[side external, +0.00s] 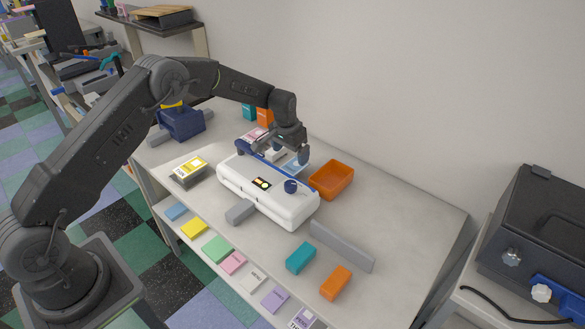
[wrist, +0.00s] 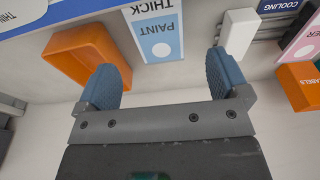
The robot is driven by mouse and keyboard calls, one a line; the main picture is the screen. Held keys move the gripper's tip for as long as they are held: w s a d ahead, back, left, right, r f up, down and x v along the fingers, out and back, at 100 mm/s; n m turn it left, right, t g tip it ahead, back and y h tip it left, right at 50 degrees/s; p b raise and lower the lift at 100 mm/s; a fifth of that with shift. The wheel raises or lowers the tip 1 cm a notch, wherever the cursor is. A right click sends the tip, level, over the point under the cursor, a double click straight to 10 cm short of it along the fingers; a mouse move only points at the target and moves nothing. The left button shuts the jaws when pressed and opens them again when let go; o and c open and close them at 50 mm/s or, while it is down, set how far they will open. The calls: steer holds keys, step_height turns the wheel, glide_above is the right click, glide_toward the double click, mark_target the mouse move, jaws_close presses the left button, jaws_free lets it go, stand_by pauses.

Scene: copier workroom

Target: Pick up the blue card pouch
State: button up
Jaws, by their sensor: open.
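The blue card pouch (wrist: 160,22) is light blue and white with a pale round spot, and reads PAINT and THICK upside down in the wrist view. In the side view, its light blue face (side external: 293,167) shows partly behind the white machine (side external: 262,192), under my gripper (side external: 291,153). In the wrist view my gripper (wrist: 165,75) has its two blue fingers spread wide, with nothing between them. The pouch lies ahead of the fingertips, roughly centred between them. The side view does not clearly show the height gap between fingers and pouch.
An orange bin (side external: 343,188) stands right of the pouch in the side view. A white block (wrist: 238,33), a pink card (wrist: 302,45) and an orange LABELS box (wrist: 300,87) are nearby.

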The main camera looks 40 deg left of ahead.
mark_target(292, 167)
steer(key=f, duration=0.4)
steer(key=shift+w+d+f, duration=0.1)
steer(key=shift+w+f, duration=0.1)
steer(key=shift+f, duration=0.15)
